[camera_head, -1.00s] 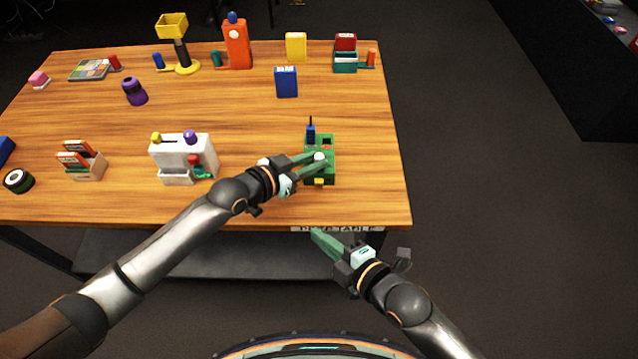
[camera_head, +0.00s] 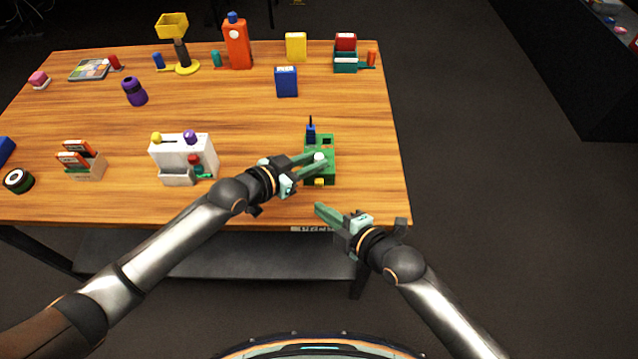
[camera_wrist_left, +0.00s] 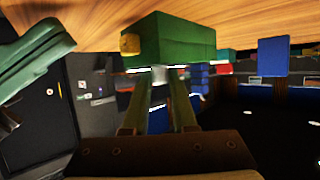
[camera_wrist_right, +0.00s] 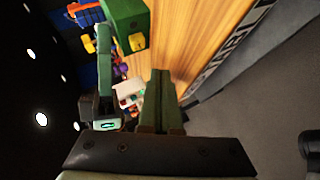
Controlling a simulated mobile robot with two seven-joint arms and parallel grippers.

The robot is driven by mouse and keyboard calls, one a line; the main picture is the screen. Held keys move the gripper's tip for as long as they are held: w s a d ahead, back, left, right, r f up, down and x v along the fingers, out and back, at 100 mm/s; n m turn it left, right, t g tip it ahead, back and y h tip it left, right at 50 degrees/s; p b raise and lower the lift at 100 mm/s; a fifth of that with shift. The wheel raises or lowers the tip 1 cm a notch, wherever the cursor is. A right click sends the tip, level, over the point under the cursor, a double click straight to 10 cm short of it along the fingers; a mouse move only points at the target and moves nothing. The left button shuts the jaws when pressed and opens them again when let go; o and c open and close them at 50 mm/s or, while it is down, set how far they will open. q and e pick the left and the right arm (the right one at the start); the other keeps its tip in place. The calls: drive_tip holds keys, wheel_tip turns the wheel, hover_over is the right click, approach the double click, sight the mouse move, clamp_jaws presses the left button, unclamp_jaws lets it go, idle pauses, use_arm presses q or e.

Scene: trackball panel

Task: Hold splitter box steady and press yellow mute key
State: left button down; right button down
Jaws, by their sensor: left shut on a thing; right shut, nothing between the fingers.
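The green splitter box (camera_head: 328,174) sits near the right front of the table, with a blue part and dark antenna at its back. The yellow mute key (camera_head: 319,182) is on its front face; it also shows in the left wrist view (camera_wrist_left: 131,44) and right wrist view (camera_wrist_right: 137,42). My left gripper (camera_head: 320,159) is shut on the box, its fingers around a pale knob. My right gripper (camera_head: 318,206) is shut and empty, in front of and below the key, apart from it. In the right wrist view its closed fingers (camera_wrist_right: 160,75) point towards the box's side of the scene.
A white panel (camera_head: 170,155) with coloured knobs stands left of the box. A blue box (camera_head: 286,82) stands behind. The table's front edge (camera_head: 250,224) is close to my right gripper. The wood between the splitter box and the right edge is clear.

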sight(316, 188)
drive_tip(key=shift+w, duration=1.35)
drive_tip(key=shift+w, duration=0.1)
idle(1.0)
drive_tip(key=shift+w, duration=0.35)
drive_tip(key=shift+w, duration=0.5)
idle(0.5)
drive_tip(key=shift+s, duration=0.95)
drive_tip(key=s, duration=0.5)
idle(0.3)
